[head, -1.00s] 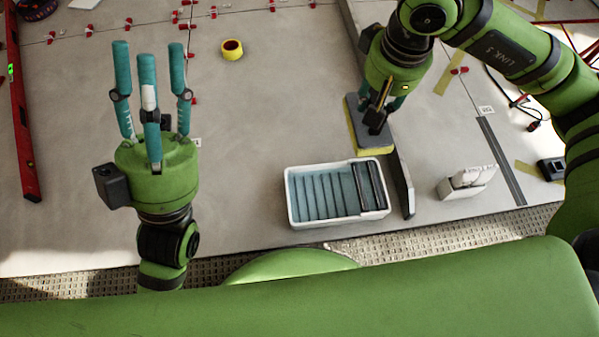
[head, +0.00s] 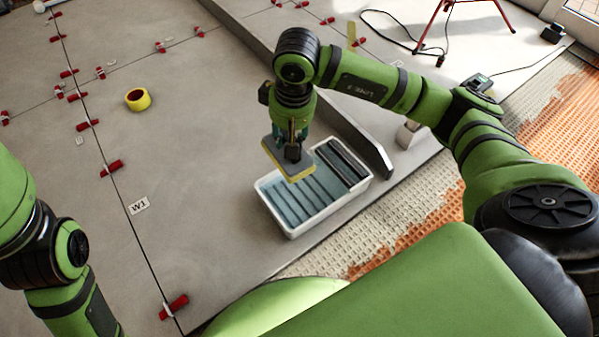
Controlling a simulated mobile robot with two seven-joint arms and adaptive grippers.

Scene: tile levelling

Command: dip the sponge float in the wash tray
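The sponge float (head: 289,160), a grey plate with a yellow sponge under it, hangs from my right gripper (head: 292,141). The gripper is shut on its handle; the fingers are partly hidden by the hand and float. The float is tilted a little and overlaps the left back part of the wash tray (head: 279,221) in the head view. I cannot tell whether it touches the water. The tray is white, with blue water, a ribbed grid and dark rollers at its right end. My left arm shows at the left edge, but its gripper is out of view.
Red levelling wedges (head: 112,168) line the joints. Orange matting and ridged adhesive (head: 440,220) lie at the right.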

